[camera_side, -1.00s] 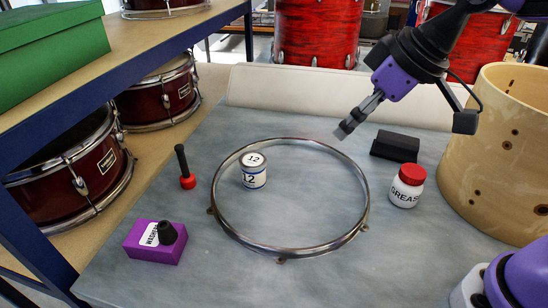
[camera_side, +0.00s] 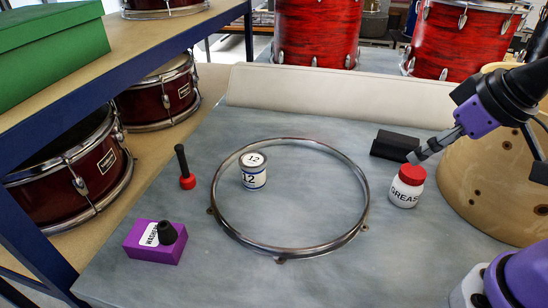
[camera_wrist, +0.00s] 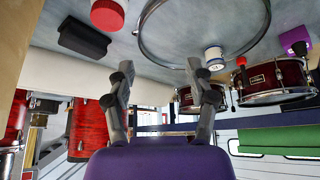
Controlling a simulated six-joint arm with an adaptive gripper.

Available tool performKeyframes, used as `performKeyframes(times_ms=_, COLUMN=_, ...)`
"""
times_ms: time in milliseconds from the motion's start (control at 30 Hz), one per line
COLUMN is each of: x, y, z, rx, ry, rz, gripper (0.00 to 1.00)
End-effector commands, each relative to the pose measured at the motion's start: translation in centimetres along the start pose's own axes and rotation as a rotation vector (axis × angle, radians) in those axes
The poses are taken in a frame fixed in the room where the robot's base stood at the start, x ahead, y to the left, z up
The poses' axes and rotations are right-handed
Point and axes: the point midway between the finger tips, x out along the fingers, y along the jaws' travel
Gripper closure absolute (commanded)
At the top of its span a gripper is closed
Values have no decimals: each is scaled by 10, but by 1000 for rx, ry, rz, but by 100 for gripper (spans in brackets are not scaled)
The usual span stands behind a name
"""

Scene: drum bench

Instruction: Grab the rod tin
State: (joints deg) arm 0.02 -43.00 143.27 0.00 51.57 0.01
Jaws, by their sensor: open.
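A small white and blue tin (camera_side: 254,177) marked "12" stands upright on the grey bench, inside the metal hoop (camera_side: 364,205). It is the only tin I see, and no rods show. The tin also shows in the wrist view (camera_wrist: 214,57), upper right, with the hoop (camera_wrist: 150,48) around it. My gripper (camera_side: 416,157) is well to the right of the tin, by the red lid of the grease jar (camera_side: 406,190). I cannot tell whether it touches the lid. In the wrist view my gripper (camera_wrist: 160,68) is open, with nothing between its fingers.
A black block (camera_side: 396,145) lies behind the grease jar, and a wooden drum shell (camera_side: 470,190) stands at the right. A red-based black tool (camera_side: 187,180) and a purple box (camera_side: 152,250) with a black knob are left of the hoop. The bench inside the hoop is otherwise clear.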

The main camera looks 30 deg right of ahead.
Motion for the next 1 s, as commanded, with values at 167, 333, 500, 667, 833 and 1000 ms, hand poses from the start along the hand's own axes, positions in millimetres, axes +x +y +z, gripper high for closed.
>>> performKeyframes(times_ms=167, x=0, y=0, z=0, rx=0, ry=0, rz=0, gripper=37)
performKeyframes(times_ms=333, x=0, y=0, z=0, rx=-1, ry=0, rz=0, gripper=37)
performKeyframes(times_ms=500, x=0, y=0, z=0, rx=-1, ry=0, rz=0, gripper=1)
performKeyframes(times_ms=667, x=0, y=0, z=0, rx=-1, ry=0, rz=0, gripper=1)
performKeyframes(times_ms=833, x=0, y=0, z=0, rx=0, ry=0, rz=0, gripper=1)
performKeyframes(times_ms=1000, x=1, y=-4, z=-11, rx=-18, ry=-6, rz=-9, gripper=1)
